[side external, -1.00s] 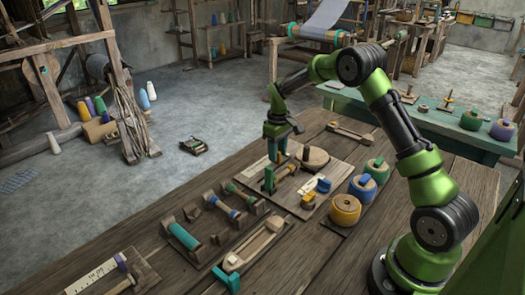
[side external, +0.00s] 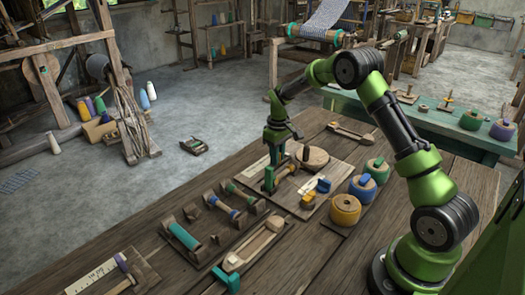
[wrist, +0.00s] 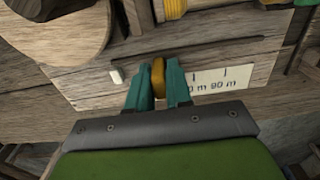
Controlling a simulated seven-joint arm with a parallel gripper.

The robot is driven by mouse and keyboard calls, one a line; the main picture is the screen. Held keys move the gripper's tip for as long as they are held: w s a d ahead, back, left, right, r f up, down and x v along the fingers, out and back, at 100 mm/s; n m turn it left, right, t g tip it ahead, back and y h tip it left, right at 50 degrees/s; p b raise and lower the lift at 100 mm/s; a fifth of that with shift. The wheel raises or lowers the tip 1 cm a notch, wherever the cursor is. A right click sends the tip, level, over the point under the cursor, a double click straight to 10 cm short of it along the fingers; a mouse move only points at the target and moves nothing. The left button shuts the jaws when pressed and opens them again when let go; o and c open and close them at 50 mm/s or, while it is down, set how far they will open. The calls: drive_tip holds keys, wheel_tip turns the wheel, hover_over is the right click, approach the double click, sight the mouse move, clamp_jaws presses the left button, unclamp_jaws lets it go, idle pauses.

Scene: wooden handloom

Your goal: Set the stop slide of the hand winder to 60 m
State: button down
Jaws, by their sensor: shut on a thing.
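The hand winder's wooden board (side external: 300,206) lies on the table, with a pale scale strip along its far left side. In the wrist view, my gripper (wrist: 156,84) has its two teal fingers closed on the orange knob of the stop slide (wrist: 158,70). The knob sits by a dark slot in the board. The scale strip (wrist: 226,79) shows "90 m" to the right of the fingers; the right finger hides part of the marks, so the slide's reading cannot be told. In the side view, my gripper (side external: 269,180) is low at the board and covers the slide.
Several thread spools (side external: 345,209) stand to the right. A rack of bobbins (side external: 214,222) lies to the left. A small white piece (wrist: 117,76) is left of the fingers.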

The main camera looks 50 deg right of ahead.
drive_tip(key=shift+a, duration=0.1)
drive_tip(key=a, duration=0.4)
drive_tip(key=c, duration=1.1)
unclamp_jaws()
drive_tip(key=shift+d, duration=0.1)
drive_tip(key=shift+r, duration=0.1)
wheel_tip(320, 180, up, 17)
drive_tip(key=shift+f, duration=0.1)
